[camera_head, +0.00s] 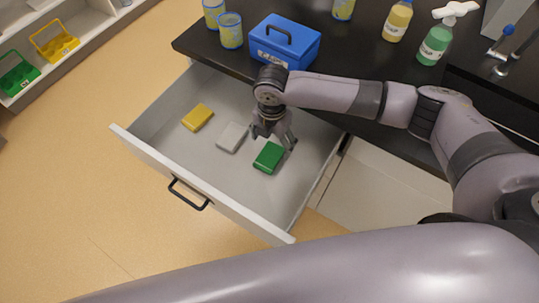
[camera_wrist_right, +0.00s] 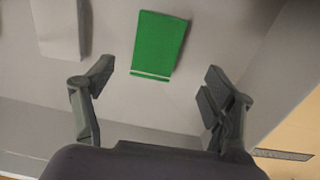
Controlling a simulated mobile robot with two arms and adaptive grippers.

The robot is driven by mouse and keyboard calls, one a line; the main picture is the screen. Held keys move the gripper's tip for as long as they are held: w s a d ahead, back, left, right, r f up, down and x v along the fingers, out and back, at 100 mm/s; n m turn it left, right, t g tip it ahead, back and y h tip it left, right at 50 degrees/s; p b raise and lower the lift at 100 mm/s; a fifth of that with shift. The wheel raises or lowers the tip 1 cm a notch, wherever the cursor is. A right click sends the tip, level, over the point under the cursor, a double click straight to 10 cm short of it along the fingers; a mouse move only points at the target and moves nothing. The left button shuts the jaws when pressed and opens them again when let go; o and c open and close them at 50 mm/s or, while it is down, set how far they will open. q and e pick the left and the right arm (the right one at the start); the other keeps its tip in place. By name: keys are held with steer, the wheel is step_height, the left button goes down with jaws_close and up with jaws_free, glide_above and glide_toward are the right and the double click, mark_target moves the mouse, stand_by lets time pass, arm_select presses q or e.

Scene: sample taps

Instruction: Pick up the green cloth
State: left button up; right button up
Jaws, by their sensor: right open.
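The green cloth (camera_head: 268,157) lies folded on the floor of the open drawer (camera_head: 245,189), toward its right side. My right gripper (camera_head: 274,139) is inside the drawer area, just above and behind the cloth. In the right wrist view the green cloth (camera_wrist_right: 158,44) lies ahead of the open right gripper (camera_wrist_right: 155,88), roughly centred between its fingers and not held. A strip along the cloth's near edge shows a light line. My left gripper is not in view.
A white cloth (camera_head: 232,137) and a yellow cloth (camera_head: 197,117) lie left of the green one. The drawer's front panel has a black handle (camera_head: 188,195). A blue box (camera_head: 285,42), cups and bottles stand on the black counter (camera_head: 360,50) above.

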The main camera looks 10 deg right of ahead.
mark_target(270, 156)
step_height(270, 156, down, 2)
steer(key=shift+f, duration=0.15)
steer(key=shift+a+f, duration=0.1)
steer(key=shift+f, duration=0.25)
steer(key=f+p, duration=0.1)
steer(key=f, duration=0.3)
steer(key=shift+a+f, duration=0.2)
steer(key=shift+w, duration=0.1)
steer(key=c, duration=1)
steer(key=shift+r, duration=0.1)
steer(key=shift+c, duration=0.3)
